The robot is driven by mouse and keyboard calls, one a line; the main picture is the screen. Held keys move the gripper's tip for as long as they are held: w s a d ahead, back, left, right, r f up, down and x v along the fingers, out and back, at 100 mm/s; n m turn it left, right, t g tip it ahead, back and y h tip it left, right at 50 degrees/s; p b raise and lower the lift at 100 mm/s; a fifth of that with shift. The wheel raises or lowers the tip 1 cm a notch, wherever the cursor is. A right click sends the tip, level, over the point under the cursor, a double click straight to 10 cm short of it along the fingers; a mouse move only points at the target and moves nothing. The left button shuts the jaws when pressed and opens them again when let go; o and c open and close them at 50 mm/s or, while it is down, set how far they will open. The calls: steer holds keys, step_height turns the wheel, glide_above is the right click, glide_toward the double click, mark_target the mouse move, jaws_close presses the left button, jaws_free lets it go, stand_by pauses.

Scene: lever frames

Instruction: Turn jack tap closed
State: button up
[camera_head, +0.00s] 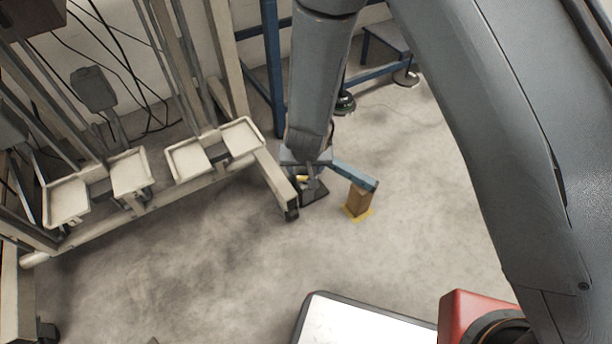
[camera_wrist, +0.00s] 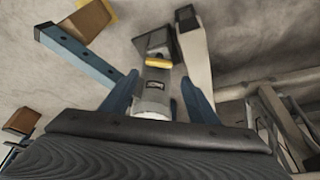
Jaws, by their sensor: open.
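The jack (camera_wrist: 153,100) shows in the wrist view as a pale metal cylinder with a dark label, on a dark base plate. A yellow part (camera_wrist: 158,63), which may be the tap, sits across its far end. My gripper (camera_wrist: 159,80) is open, with one blue finger on each side of the cylinder. I cannot tell whether the fingers touch it. In the head view the jack (camera_head: 314,190) stands on the floor, mostly hidden by my arm and gripper (camera_head: 306,160). A bit of yellow (camera_head: 302,178) shows there.
A blue beam (camera_head: 355,176) reaches right from the jack, above a wooden block (camera_head: 357,201) on a yellow floor mark. A beige wheeled frame with trays (camera_head: 205,154) stands close on the left.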

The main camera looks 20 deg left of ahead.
mark_target(305, 177)
steer(key=b+x, duration=0.4)
steer(key=x, duration=0.4)
steer(key=shift+d+f, duration=0.15)
steer(key=shift+f, duration=0.2)
steer(key=shift+r, duration=0.1)
steer(key=c, duration=0.8)
steer(key=shift+r+p, duration=0.1)
steer(key=shift+p, duration=0.3)
